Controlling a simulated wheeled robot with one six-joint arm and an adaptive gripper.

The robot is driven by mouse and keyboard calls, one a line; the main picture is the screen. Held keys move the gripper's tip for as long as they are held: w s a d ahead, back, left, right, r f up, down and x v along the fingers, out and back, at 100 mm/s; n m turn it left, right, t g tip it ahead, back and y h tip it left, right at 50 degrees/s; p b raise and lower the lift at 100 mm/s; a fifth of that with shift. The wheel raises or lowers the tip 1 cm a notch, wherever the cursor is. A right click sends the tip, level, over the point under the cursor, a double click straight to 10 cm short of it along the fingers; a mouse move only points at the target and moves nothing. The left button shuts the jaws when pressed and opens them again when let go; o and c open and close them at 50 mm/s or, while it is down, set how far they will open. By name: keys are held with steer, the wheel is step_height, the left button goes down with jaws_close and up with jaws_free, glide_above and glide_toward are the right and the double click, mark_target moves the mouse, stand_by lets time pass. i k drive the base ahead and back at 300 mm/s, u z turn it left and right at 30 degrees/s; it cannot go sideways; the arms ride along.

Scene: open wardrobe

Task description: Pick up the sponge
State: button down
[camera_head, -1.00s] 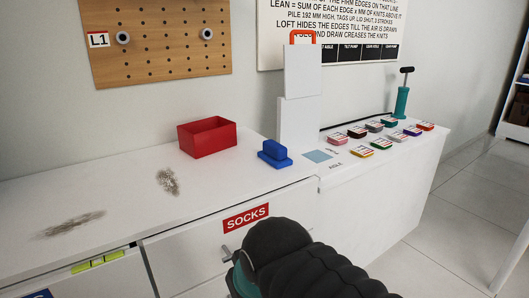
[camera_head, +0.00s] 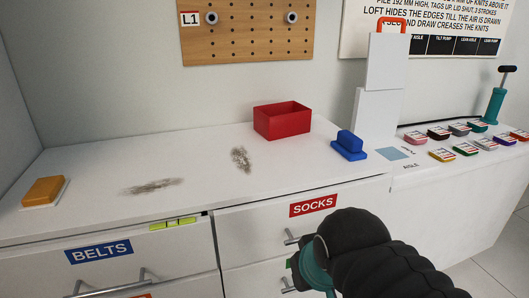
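An orange-yellow sponge (camera_head: 45,190) lies at the far left of the white counter top, on a thin pale pad or tray (camera_head: 60,193). My arm shows at the lower right, a dark ribbed part with a teal joint, in front of the drawers. My gripper's fingers do not show, so its opening is hidden. The visible part of my arm is well to the right of the sponge and apart from it.
Two dusty smudges (camera_head: 153,187) (camera_head: 240,159) mark the counter. A red open box (camera_head: 282,121) and a blue block-like object (camera_head: 349,146) stand towards the back. Drawers labelled BELTS (camera_head: 99,252) and SOCKS (camera_head: 313,205) are below. Small coloured packs lie at right.

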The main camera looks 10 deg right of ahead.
mark_target(347, 143)
steer(key=k, duration=0.3)
steer(key=z, duration=1.15)
steer(key=i, duration=0.6)
steer(key=u, duration=0.15)
